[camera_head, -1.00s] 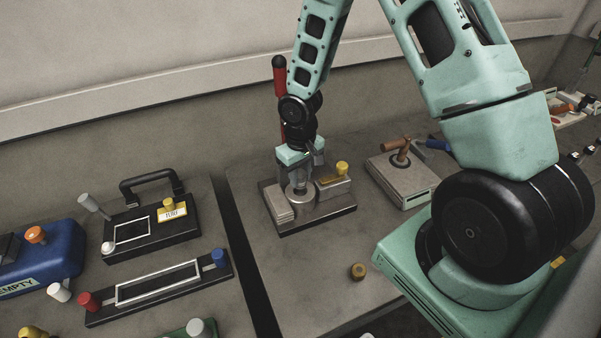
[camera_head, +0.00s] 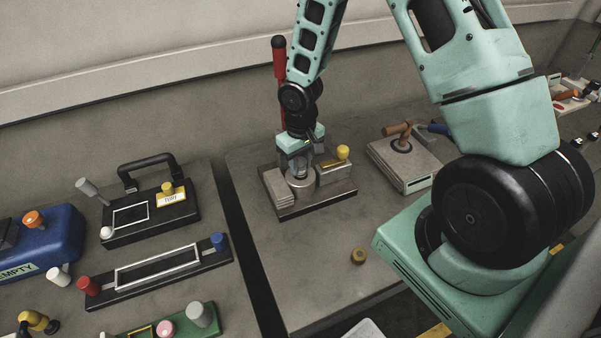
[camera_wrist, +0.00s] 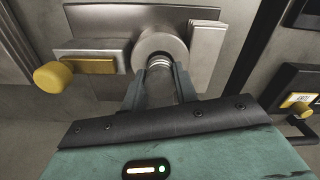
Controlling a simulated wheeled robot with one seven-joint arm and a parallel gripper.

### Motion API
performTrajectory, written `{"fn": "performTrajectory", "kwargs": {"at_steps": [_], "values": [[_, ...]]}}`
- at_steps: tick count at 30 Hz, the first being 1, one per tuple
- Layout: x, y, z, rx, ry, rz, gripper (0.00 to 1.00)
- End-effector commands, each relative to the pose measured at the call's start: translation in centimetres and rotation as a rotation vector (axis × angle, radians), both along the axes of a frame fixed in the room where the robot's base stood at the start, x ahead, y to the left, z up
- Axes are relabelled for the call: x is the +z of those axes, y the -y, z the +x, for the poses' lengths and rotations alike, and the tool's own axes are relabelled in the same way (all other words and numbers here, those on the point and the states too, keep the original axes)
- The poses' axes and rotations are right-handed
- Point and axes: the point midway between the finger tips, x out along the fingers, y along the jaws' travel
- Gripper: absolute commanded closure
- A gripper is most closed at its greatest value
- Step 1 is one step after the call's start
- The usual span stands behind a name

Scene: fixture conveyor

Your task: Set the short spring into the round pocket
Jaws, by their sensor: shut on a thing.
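My gripper (camera_head: 299,165) is over the metal fixture on a dark base plate (camera_head: 318,204). In the wrist view its two fingers (camera_wrist: 161,85) are shut on the short spring (camera_wrist: 159,62), a small silvery coil. The spring's far end is at the mouth of the round pocket, a thick metal ring (camera_wrist: 176,42); the pocket also shows in the head view (camera_head: 300,186). I cannot tell how deep the spring sits in it. In the head view the spring is too small and covered to make out.
A yellow-knobbed clamp block (camera_head: 343,153) stands right of the pocket, and a pale block (camera_head: 277,187) stands left. A red-handled lever (camera_head: 279,70) rises behind. A grey box (camera_head: 405,165) is to the right. A brown knob (camera_head: 358,256) lies in front on open bench.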

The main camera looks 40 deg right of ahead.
Motion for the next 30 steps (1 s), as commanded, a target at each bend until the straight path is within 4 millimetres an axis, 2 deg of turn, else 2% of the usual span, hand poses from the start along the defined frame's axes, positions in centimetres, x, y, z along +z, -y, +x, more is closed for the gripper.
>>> {"fn": "performTrajectory", "kwargs": {"at_steps": [20,30], "values": [[-1.9,0.0,0.0,0.001,0.0,0.0,1.0],[-1.0,0.0,0.0,0.001,0.0,0.0,1.0]]}}
